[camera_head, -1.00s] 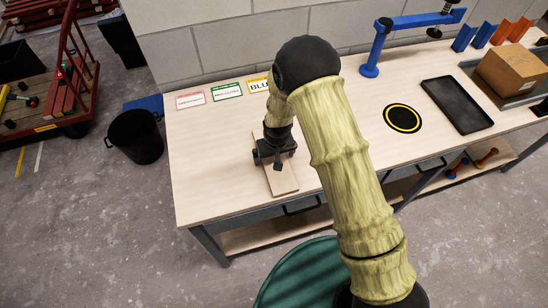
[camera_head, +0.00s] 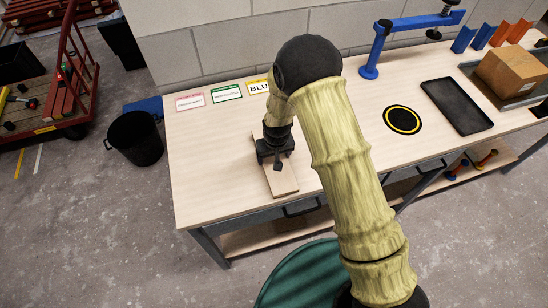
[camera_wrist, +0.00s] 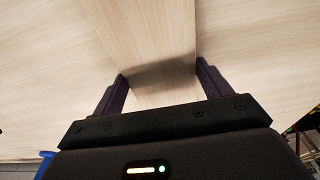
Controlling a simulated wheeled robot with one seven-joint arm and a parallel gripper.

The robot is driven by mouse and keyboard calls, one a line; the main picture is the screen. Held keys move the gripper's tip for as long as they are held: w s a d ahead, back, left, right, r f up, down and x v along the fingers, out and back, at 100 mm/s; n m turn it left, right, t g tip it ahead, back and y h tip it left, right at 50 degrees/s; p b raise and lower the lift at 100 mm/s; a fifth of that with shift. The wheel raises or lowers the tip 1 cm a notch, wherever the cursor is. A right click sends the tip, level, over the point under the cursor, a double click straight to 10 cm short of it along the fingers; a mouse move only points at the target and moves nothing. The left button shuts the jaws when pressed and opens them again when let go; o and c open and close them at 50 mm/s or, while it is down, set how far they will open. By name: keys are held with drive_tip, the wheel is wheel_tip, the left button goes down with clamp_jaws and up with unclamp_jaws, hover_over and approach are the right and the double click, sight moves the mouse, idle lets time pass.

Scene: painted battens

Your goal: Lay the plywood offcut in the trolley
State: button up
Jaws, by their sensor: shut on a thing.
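The plywood offcut (camera_head: 284,181) is a flat, pale wooden strip at the left part of the workbench. In the head view it lies under my gripper (camera_head: 276,156), partly hidden by it. In the wrist view the offcut (camera_wrist: 145,35) runs up between the two dark fingers of my gripper (camera_wrist: 160,86), which are shut on its sides. I cannot tell whether it is lifted off the bench top. The trolley (camera_head: 55,125) is a dark red frame on wheels at the far left, on the floor, with several items on its deck.
The workbench (camera_head: 225,165) carries label cards (camera_head: 227,92), a blue clamp stand (camera_head: 369,70), a black tray (camera_head: 455,105), a round black-yellow mat (camera_head: 403,118) and a cardboard box (camera_head: 512,72). A black bin (camera_head: 135,140) stands between bench and trolley. A green round thing (camera_head: 300,275) is in front.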

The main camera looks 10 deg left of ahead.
sight(274, 159)
wheel_tip(274, 159, up, 9)
drive_tip(key=b, duration=0.2)
drive_tip(key=shift+d, duration=0.1)
idle(0.5)
drive_tip(key=w+d+f+m, duration=0.1)
drive_tip(key=d, duration=0.3)
drive_tip(key=w+d+f+m, duration=0.1)
drive_tip(key=d, duration=0.3)
drive_tip(key=w+d+f, duration=0.1)
drive_tip(key=d, duration=0.3)
drive_tip(key=shift+w+d+f+m+h, duration=0.15)
drive_tip(key=shift+w+f+m+h, duration=0.15)
drive_tip(key=shift+m, duration=0.1)
drive_tip(key=d+f+m, duration=0.1)
drive_tip(key=d, duration=0.4)
drive_tip(key=d+f+m, duration=0.1)
drive_tip(key=d, duration=0.5)
drive_tip(key=s+d+f+m, duration=0.1)
drive_tip(key=d+f, duration=0.1)
drive_tip(key=d, duration=0.3)
drive_tip(key=shift+s+d+f+m, duration=0.1)
drive_tip(key=shift+d+m, duration=0.2)
